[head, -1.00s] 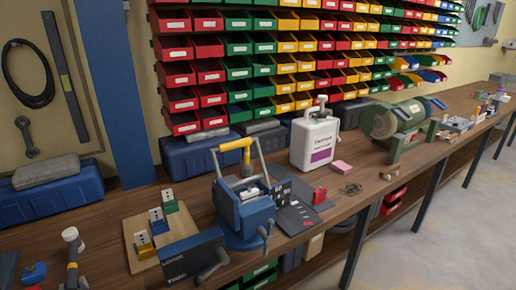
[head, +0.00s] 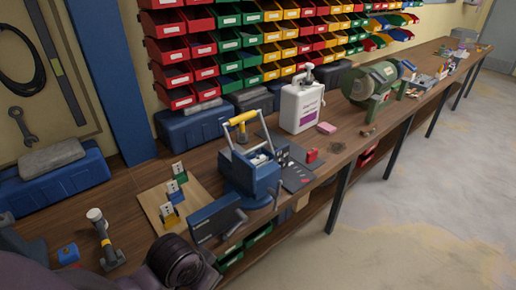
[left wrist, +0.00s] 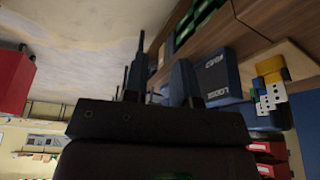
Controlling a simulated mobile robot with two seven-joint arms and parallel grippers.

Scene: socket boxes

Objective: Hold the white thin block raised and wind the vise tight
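White thin blocks with dark dots stand in green (head: 177,168), blue (head: 173,187) and yellow (head: 169,215) holders on a wooden board (head: 152,204). The board's blocks also show in the left wrist view (left wrist: 268,95). My dark left arm enters the head view at bottom left. Dark finger-like parts of my left gripper (left wrist: 180,85) show; their gap is unclear. My right gripper is out of view.
A dark blue lettered box (head: 216,217) lies beside the board, near the front edge. A white jug (head: 302,105), pink block (head: 326,128) and green grinder (head: 376,85) stand right.

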